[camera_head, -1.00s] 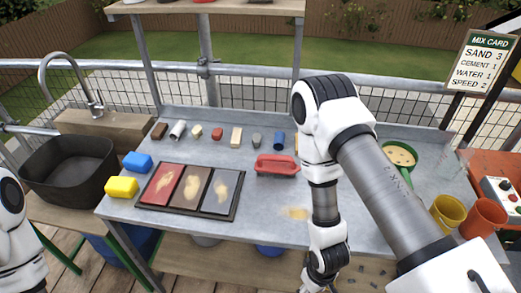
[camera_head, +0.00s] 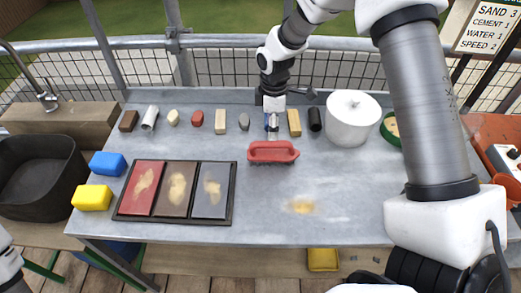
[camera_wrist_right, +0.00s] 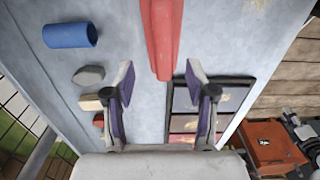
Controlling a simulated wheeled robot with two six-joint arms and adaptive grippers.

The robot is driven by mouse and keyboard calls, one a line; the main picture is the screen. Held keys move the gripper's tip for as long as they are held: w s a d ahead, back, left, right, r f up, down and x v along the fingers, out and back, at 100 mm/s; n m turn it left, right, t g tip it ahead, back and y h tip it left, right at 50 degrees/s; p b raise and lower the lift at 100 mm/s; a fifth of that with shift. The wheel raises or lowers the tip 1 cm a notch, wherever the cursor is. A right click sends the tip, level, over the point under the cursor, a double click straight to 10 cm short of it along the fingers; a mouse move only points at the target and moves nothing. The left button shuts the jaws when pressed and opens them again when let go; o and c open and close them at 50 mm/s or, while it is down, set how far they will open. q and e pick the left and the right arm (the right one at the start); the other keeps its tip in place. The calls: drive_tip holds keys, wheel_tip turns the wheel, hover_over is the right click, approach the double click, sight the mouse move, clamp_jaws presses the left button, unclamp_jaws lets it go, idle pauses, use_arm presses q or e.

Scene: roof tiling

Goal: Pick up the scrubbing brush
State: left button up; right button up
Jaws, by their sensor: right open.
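The scrubbing brush is red and lies on the grey worktop in the middle of the head view (camera_head: 273,152). In the right wrist view its red body (camera_wrist_right: 160,35) comes in from the top, its near end between the spread fingertips. My right gripper (camera_head: 271,124) is open and empty, just behind the brush in the head view. Its two fingers also show apart in the right wrist view (camera_wrist_right: 160,74). Whether they touch the brush I cannot tell. My left gripper is out of view.
A row of small blocks and cylinders, including a blue cylinder (camera_wrist_right: 70,33), stands behind the brush. A dark tray (camera_head: 232,207) with three panels lies front left. A white pot (camera_head: 352,117) stands right.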

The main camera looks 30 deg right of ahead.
sight(275, 143)
drive_tip(key=shift+w+f, duration=0.15)
drive_tip(key=shift+f, duration=0.2)
drive_tip(key=shift+s+f, duration=0.1)
drive_tip(key=shift+s, duration=0.2)
drive_tip(key=shift+s+d+f+p, duration=0.1)
drive_tip(key=shift+s+f+p, duration=0.15)
drive_tip(key=shift+f, duration=0.2)
drive_tip(key=shift+s+f+p, duration=0.15)
drive_tip(key=shift+f+p, duration=0.1)
drive_tip(key=shift+f, duration=0.2)
drive_tip(key=f, duration=0.2)
drive_tip(key=f+p, duration=0.1)
drive_tip(key=f, duration=0.2)
drive_tip(key=shift+w+d, duration=0.2)
drive_tip(key=shift+s+r, duration=0.1)
drive_tip(key=shift+s, duration=0.05)
drive_tip(key=shift+c, duration=0.3)
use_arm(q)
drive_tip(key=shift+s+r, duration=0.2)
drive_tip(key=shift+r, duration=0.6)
use_arm(e)
clamp_jaws()
